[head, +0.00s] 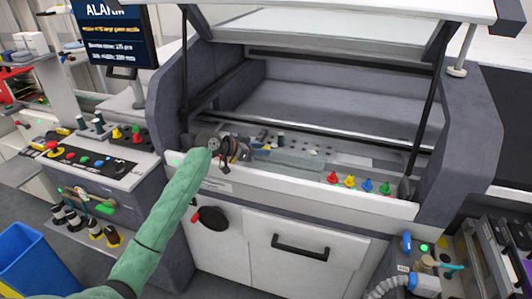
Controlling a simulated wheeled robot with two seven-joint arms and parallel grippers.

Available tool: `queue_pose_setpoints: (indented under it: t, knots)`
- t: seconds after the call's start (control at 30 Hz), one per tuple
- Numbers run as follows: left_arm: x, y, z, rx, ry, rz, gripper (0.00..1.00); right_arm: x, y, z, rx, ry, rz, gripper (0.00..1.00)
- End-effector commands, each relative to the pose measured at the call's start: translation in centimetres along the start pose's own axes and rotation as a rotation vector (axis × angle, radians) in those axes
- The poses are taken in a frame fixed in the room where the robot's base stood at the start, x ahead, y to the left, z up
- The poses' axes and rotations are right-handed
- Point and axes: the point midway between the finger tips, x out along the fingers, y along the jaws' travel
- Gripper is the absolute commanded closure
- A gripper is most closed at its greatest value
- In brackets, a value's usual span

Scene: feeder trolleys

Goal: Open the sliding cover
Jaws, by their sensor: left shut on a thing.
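My left arm, in a green sleeve, reaches up from the bottom left of the head view. My left gripper (246,151) is at the left part of the machine's open bay, just behind the white front ledge. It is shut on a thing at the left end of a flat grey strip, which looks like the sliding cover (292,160). The strip lies level in the bay and runs to the right from the gripper. The gripper hides the exact place of contact. My right gripper is not in view.
A white-framed hood (350,22) stands raised on black struts above the bay. Red, yellow, blue and green knobs (350,181) stand at the bay's right. A control panel (95,160) and a monitor (115,35) are at the left. A blue bin (28,262) stands bottom left.

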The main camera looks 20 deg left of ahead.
Motion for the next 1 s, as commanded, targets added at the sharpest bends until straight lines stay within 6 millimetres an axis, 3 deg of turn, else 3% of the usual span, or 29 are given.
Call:
queue_pose_setpoints:
  t: [0.37,0.4,0.5,0.93,1.0]
  knots:
    - [-0.1,-0.1,0.1,0.0,-0.001,0.0,1.0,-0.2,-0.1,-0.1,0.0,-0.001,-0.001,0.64]
    - [-0.1,-0.1,0.1,0.0,-0.001,0.0,0.7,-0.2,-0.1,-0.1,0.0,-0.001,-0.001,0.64]
    - [-0.1,-0.1,0.0,0.0,-0.001,0.0,0.51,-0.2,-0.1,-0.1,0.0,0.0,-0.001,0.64]
    - [-0.8,-0.2,0.2,0.002,-0.001,-0.002,0.51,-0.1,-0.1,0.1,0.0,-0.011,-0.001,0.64]
    - [-1.4,-0.2,0.3,0.002,-0.001,-0.002,0.51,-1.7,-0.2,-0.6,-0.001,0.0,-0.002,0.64]
